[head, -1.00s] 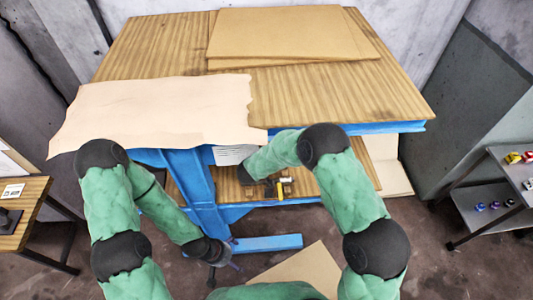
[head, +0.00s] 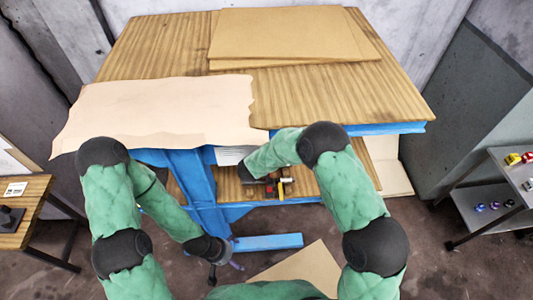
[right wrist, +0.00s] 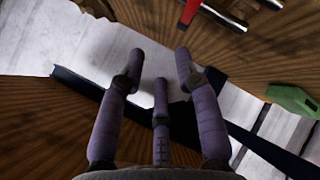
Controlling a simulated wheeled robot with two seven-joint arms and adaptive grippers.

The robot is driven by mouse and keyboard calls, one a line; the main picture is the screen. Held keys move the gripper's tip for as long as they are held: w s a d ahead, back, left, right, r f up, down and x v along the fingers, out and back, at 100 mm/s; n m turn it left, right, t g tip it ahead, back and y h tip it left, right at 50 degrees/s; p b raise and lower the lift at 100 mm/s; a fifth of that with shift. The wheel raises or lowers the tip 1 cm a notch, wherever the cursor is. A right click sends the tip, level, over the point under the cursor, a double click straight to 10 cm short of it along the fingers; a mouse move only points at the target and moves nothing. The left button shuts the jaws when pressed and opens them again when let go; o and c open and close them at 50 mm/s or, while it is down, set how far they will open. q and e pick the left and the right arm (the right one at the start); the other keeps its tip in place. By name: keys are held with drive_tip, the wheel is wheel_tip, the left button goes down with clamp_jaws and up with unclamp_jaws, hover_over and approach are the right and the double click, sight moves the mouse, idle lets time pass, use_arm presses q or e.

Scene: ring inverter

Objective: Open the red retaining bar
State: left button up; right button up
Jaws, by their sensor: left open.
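A small red piece (head: 281,188) shows on the lower shelf in the head view, beside a yellow part. I cannot tell whether it is the retaining bar. In the right wrist view, a red handle-like piece (right wrist: 190,12) lies at the top edge, beyond the fingertips and apart from them. My right gripper (right wrist: 158,74) has its purple fingers spread, with nothing between them. In the head view it is mostly hidden by my forearm near the shelf. My left gripper (head: 224,270) is open and empty, low in front of the blue table leg.
The wooden table (head: 340,95) with blue legs overhangs the shelf; a paper sheet (head: 160,112) and cardboard (head: 285,35) lie on top. In the right wrist view, a dark bar (right wrist: 80,85) crosses white paper and a green object (right wrist: 293,100) lies at right. A metal cart (head: 495,205) stands at right.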

drive_tip(key=v, duration=1.1)
drive_tip(key=shift+s+a+r, duration=0.15)
drive_tip(key=shift+s+r, duration=0.05)
drive_tip(key=shift+s, duration=0.05)
drive_tip(key=shift+f, duration=0.1)
